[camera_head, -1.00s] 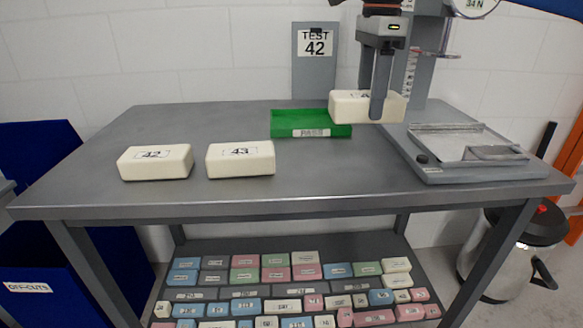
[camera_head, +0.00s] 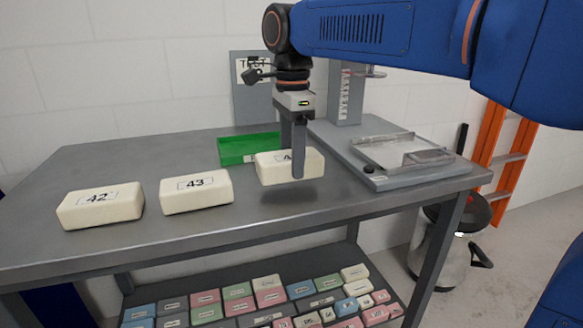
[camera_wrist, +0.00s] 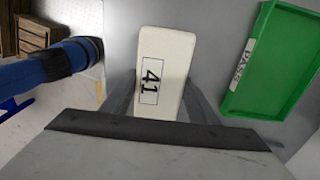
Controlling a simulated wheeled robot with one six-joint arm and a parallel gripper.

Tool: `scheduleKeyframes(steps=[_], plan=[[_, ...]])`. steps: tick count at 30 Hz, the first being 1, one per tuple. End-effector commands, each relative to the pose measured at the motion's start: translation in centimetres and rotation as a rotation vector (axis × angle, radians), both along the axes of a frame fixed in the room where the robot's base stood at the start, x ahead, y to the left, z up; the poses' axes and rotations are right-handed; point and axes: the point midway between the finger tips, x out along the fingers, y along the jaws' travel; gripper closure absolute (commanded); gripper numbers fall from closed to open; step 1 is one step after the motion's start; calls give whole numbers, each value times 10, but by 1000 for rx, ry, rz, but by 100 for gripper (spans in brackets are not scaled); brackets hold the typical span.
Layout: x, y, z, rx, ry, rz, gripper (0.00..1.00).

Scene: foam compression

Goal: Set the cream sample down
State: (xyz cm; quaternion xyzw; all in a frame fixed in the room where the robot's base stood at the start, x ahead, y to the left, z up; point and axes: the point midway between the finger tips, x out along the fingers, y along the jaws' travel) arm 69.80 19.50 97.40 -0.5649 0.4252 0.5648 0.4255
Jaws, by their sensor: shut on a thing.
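My gripper (camera_head: 298,172) is shut on the cream sample (camera_head: 273,169), a block whose label is partly hidden by a finger in the head view. In the wrist view the sample (camera_wrist: 165,62) shows its label, 41. It hangs a little above the grey table (camera_head: 255,215), with a shadow under it. Two more cream blocks, marked 42 (camera_head: 100,207) and 43 (camera_head: 196,190), lie on the table in a row to its left.
A green PASS tray (camera_head: 236,150) lies behind the sample; its inside is partly seen. A grey test stand with a flat plate (camera_head: 400,152) stands to the right. A TEST sign (camera_head: 250,85) is at the back. Several coloured blocks fill the lower shelf (camera_head: 225,290).

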Motion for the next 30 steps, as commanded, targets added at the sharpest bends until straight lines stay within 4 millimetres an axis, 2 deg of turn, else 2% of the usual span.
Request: scheduleKeyframes(steps=[3, 6, 17, 18, 20, 30], plan=[[0, 0, -18, -2, 2, 0, 67], [0, 0, -26, 0, 1, 0, 67], [0, 0, -29, 0, 1, 0, 67], [0, 0, -29, 0, 0, 0, 39], [0, 0, -28, 0, 0, 0, 28], [0, 0, -26, 0, 0, 0, 28]])
